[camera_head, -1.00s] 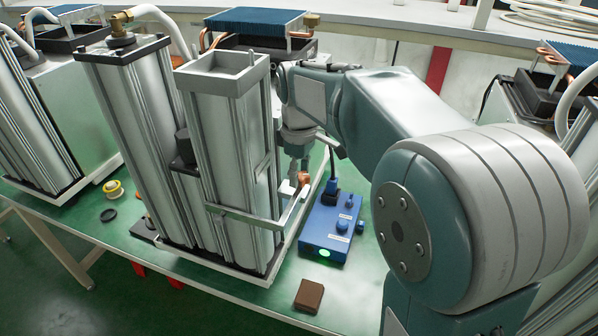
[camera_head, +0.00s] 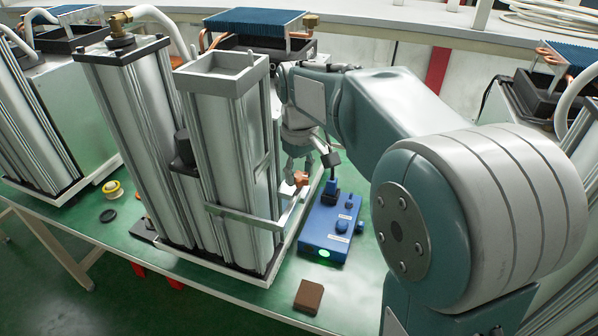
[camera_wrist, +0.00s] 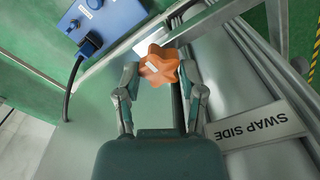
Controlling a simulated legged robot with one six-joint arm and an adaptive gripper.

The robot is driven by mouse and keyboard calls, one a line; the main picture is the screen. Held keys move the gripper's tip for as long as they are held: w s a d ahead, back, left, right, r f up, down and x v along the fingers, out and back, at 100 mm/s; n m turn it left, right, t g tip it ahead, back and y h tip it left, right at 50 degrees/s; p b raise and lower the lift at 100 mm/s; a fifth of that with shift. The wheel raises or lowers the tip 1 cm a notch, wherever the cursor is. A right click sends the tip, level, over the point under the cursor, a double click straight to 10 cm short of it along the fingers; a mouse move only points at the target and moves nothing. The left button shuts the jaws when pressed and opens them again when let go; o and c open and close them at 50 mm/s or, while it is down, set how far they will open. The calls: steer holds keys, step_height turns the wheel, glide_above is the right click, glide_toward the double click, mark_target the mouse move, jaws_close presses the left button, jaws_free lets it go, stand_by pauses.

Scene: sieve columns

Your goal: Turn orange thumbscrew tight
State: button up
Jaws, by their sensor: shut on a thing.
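The orange thumbscrew (camera_wrist: 158,66) is a star-shaped knob with a small pale mark on its top. It sits between the two fingers of my gripper (camera_wrist: 160,80) in the wrist view, and the fingers press on its left and right sides. In the head view the thumbscrew (camera_head: 301,179) shows at the end of the metal clamp bar (camera_head: 240,215) across the front sieve column (camera_head: 228,150). My gripper (camera_head: 298,166) comes down on it from above. The thumbscrew's shaft and thread are hidden.
A blue box (camera_head: 330,228) with a green light and a cable stands just right of the thumbscrew. A brown block (camera_head: 308,296) lies in front on the green table (camera_head: 215,288). A "SWAP SIDE" plate (camera_wrist: 258,126) is near my gripper's right finger.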

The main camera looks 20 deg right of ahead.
mark_target(299, 175)
steer(key=shift+f, duration=0.15)
steer(key=o, duration=1.1)
steer(key=shift+o, duration=0.2)
step_height(299, 175, up, 12)
steer(key=s+f+m+t, duration=0.2)
steer(key=s+f, duration=0.4)
steer(key=s, duration=0.4)
steer(key=s+f+m+t, duration=0.2)
steer(key=s+f, duration=0.3)
steer(key=s, duration=0.6)
steer(key=shift+f+t, duration=0.4)
steer(key=shift+t, duration=0.4)
